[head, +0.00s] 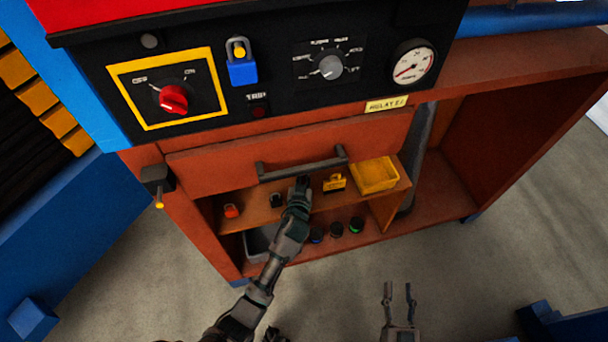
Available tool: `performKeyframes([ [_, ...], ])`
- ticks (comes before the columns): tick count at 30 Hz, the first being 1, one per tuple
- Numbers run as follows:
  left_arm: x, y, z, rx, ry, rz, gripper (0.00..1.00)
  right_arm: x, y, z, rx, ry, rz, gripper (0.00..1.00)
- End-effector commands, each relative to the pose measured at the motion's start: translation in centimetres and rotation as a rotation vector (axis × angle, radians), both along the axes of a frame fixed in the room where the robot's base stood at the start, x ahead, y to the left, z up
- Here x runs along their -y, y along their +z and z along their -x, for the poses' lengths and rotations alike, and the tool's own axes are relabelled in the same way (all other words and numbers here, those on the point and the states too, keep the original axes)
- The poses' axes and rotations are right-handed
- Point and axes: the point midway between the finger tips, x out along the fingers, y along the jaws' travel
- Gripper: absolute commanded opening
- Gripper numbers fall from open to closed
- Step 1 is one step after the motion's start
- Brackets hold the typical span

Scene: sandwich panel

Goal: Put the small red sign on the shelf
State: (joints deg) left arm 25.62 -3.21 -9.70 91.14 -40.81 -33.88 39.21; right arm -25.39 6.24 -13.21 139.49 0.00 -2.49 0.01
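A small red item (231,211) sits at the left end of the shelf (262,213) under the drawer. It looks more like a padlock than a sign, and I cannot make out a clear red sign anywhere. My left gripper (301,184) is just below the dark drawer handle (302,166), in front of the shelf. Its fingers are too small and dark to read, and whether it touches the handle is unclear.
A dark item (277,200), a yellow tag-like item (335,183) and a yellow bin (375,175) are on the shelf. Round dark items with coloured tops (337,229) stand lower. A panel with a red switch (173,99) and gauge (412,62) is above.

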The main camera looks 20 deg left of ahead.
Motion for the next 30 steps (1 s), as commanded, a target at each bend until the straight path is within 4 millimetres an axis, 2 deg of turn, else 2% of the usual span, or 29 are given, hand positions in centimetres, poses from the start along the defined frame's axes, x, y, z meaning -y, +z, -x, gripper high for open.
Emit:
performKeyframes([
  [8,-0.1,-0.6,0.0,0.0,0.0,0.001,0.0,-0.1,-0.7,0.0,-0.007,0.001,0.001,0.4],
  [9,-0.1,-0.5,0.0,0.001,0.0,0.001,0.16,-0.1,-0.6,0.0,-0.006,0.0,0.001,0.4],
  [12,-0.1,-0.4,0.0,0.001,0.0,0.001,0.35,-0.1,-0.5,0.0,-0.006,0.0,0.001,0.4],
  [23,0.1,-0.5,0.6,-0.001,-0.001,0.002,0.35,0.0,-0.5,0.0,-0.006,0.0,0.001,0.4],
  [26,0.4,-0.2,2.0,-0.001,0.0,0.003,0.35,0.0,-0.5,0.0,-0.006,0.0,0.001,0.4],
  [30,1.0,0.3,5.0,-0.001,0.0,0.005,0.35,0.0,-0.5,0.0,-0.006,0.0,0.001,0.4],
])
